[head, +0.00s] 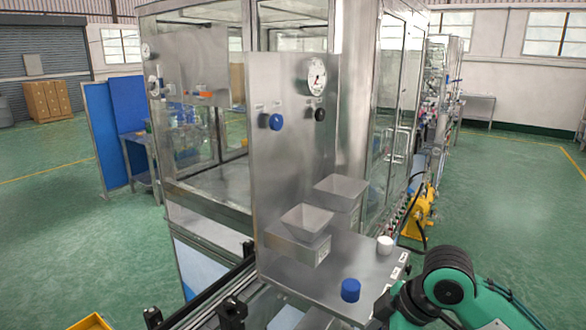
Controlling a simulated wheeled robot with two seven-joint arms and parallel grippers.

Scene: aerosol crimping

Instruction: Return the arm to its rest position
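One of my arms, with green and black links (447,285), comes in at the bottom right, beside the front of the steel shelf (318,270). Its gripper does not show in the head view; the visible part is a bent joint and links. My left arm and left gripper are out of the picture.
A blue cylinder (350,290) and a white cup (385,245) stand on the shelf, close to my arm. Two steel hoppers (307,220) (341,187) stick out from the upright panel (277,150), which carries a gauge (316,76) and knobs. Green floor is open at right.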

